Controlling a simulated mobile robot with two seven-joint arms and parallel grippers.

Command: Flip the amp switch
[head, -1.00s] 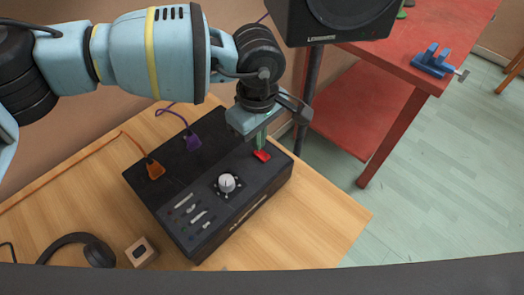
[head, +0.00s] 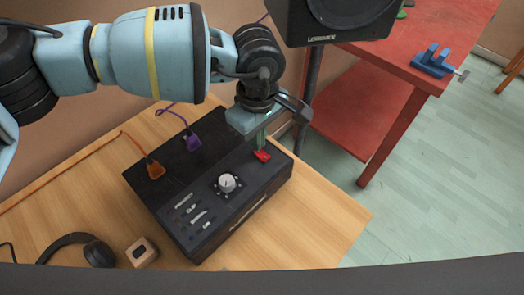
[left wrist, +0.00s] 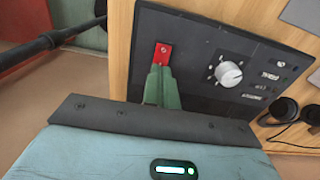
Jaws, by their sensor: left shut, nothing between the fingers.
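The amp is a black box (head: 250,200) on the wooden table, with a white knob (head: 227,182), several sliders and a red switch (head: 262,156) near its far right corner. The switch also shows in the left wrist view as a red plate (left wrist: 162,54). My left gripper (head: 261,142) is shut and empty, pointing down at the switch. In the left wrist view its green fingertips (left wrist: 160,72) are together at the lower edge of the red plate and hide part of it. I cannot tell whether they touch it. My right gripper is not in view.
An orange plug (head: 155,171) and a purple plug (head: 194,142) with cables sit on the amp. Headphones (head: 78,245) and a small wooden block (head: 141,251) lie at front left. A speaker (head: 340,18) on a stand and a red workbench (head: 400,62) are behind right.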

